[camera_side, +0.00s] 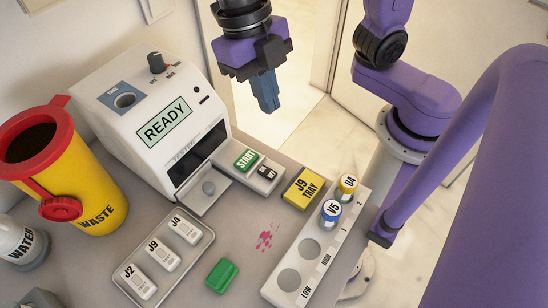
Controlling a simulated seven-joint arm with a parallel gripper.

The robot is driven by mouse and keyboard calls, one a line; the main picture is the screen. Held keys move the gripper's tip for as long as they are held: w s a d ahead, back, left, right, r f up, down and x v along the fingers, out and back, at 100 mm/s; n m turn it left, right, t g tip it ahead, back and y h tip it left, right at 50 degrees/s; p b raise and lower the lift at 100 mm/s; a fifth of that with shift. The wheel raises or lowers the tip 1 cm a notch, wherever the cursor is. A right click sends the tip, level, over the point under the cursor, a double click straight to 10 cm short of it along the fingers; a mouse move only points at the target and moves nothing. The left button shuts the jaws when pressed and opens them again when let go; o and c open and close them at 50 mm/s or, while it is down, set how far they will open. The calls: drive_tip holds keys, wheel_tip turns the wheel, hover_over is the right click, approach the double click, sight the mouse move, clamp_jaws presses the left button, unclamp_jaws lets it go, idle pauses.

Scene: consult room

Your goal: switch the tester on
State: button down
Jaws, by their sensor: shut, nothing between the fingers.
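The tester (140,105) is a white box at the back left of the table. Its screen (165,124) reads READY. A black knob (156,62) stands on its top, beside a round socket in a blue-grey plate. A green START button (246,160) is on its low right side, with a small black switch (267,172) beside it. I cannot tell the switch's position. My gripper (266,105) is shut and empty, pointing down. It hangs in the air to the right of the tester, apart from it.
A yellow WASTE bin (85,190) stands left of the tester. A grey tray (180,262) holds cartridges J2, J9 and J4. A white rack (318,262) holds vials V5 (330,212) and U4 (347,186). A yellow J9 TRAY block (303,188), a green block (222,276) and a pink stain lie between.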

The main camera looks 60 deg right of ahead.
drive_tip(key=shift+w+a+r+n, duration=0.1)
drive_tip(key=shift+a+r+n, duration=0.15)
drive_tip(key=shift+a+n, duration=0.85)
drive_tip(key=shift+d, duration=0.15)
hover_over(272, 171)
drive_tip(key=x, duration=0.4)
drive_tip(key=w+x, duration=0.1)
drive_tip(key=x, duration=0.2)
drive_tip(key=w+x, duration=0.1)
drive_tip(key=x, duration=0.3)
drive_tip(key=shift+w+d+f, duration=0.15)
drive_tip(key=shift+f, duration=1.4)
drive_tip(key=shift+f, duration=0.1)
drive_tip(key=shift+w, duration=0.1)
drive_tip(key=shift+w+r, duration=0.2)
drive_tip(key=shift+w, duration=0.5)
drive_tip(key=shift+r, duration=0.15)
